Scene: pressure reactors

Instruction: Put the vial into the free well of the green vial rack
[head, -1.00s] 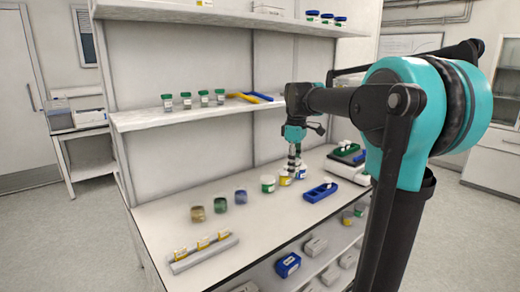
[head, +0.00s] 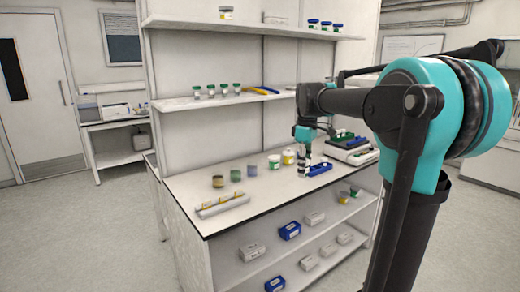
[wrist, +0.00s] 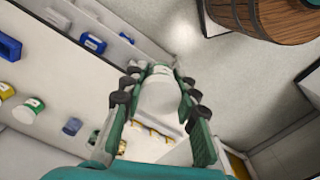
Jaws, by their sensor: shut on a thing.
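My gripper (head: 304,170) is over the bench, left of the blue rack in the head view. In the wrist view my gripper (wrist: 157,88) is shut on a whitish vial (wrist: 158,97), held between its two fingers. The vial is too small and too hidden by the fingers to make out in the head view. The green vial rack (head: 343,134) is at the back right of the bench, beyond my gripper, with small white-topped vials in or beside it. Its wells are too small to tell apart.
A shelf (head: 210,102) with green-capped vials hangs above. A wooden barrel (wrist: 262,14) shows in the wrist view.

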